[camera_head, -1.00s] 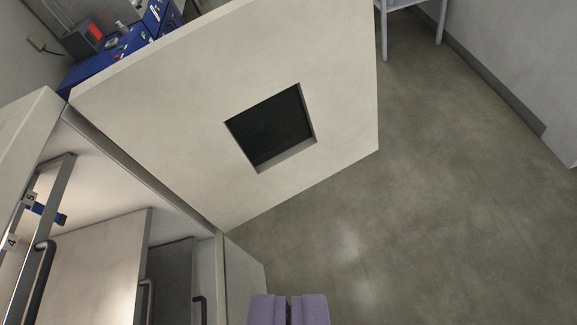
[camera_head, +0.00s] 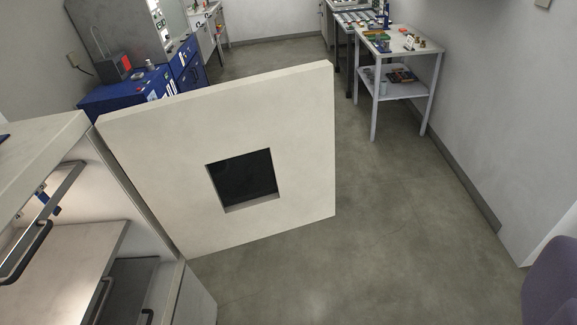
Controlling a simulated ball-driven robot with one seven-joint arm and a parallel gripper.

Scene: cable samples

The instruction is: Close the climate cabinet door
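The climate cabinet (camera_head: 95,160) stands at the left, its front open, with shelves and dark handles inside. Its door (camera_head: 290,130) is a thick pale panel with a dark square window (camera_head: 245,178). The door stands wide open, swung out from the cabinet front across the middle of the view. Its hinge side is at the left and its free edge at the right. No gripper fingers can be made out now, and nothing is seen touching the door. A rounded purple shape is cut off at the lower right edge; I cannot tell which part it is.
Bare grey floor (camera_head: 400,220) lies right of and below the door. A white side table (camera_head: 400,45) with small items stands at the back right by the wall. A blue cabinet (camera_head: 130,92) is behind the door at the left. A wall closes the right side.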

